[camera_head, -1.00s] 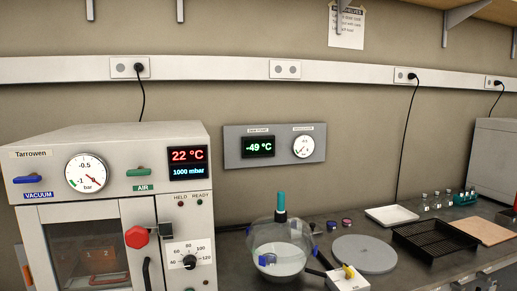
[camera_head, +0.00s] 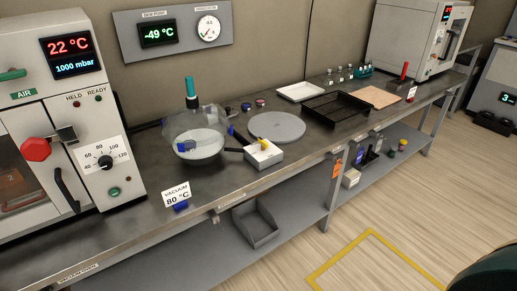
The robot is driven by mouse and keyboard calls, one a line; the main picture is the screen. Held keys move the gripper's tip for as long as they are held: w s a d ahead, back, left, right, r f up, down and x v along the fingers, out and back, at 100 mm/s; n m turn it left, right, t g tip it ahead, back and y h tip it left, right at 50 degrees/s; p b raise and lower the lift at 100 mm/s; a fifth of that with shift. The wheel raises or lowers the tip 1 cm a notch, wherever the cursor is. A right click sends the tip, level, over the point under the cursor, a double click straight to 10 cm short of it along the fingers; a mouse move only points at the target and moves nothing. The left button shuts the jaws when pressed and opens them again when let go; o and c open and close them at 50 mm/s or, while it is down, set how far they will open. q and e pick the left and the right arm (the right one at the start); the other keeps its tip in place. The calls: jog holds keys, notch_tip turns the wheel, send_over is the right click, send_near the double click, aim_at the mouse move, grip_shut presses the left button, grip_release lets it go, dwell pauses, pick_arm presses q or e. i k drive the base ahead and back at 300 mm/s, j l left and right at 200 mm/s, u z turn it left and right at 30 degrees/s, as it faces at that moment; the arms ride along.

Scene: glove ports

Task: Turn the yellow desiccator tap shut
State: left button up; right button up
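The yellow tap (camera_head: 264,147) sits on a small white block (camera_head: 264,156) on the bench, close to the front edge. A dark tube or handle runs from the block toward the glass desiccator (camera_head: 197,141). The desiccator is a clear round vessel with a teal knob on top and blue parts at its sides. The tap's handle is small, and I cannot tell its exact angle. Neither of my grippers is in view. A dark green rounded shape shows at the bottom right corner and I cannot tell what it is.
The vacuum oven (camera_head: 70,110) stands at the left. A grey disc (camera_head: 277,127), a black tray (camera_head: 335,107) and a white tray (camera_head: 300,91) lie right of the desiccator. A sign (camera_head: 176,193) stands at the bench's front edge. The floor (camera_head: 400,200) in front is open.

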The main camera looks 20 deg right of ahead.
aim_at(264, 144)
jog(key=i+l, duration=0.1)
jog(key=l, duration=0.3)
jog(key=i+l, duration=0.15)
jog(key=l, duration=0.3)
jog(key=i+l, duration=0.1)
jog(key=l, duration=0.3)
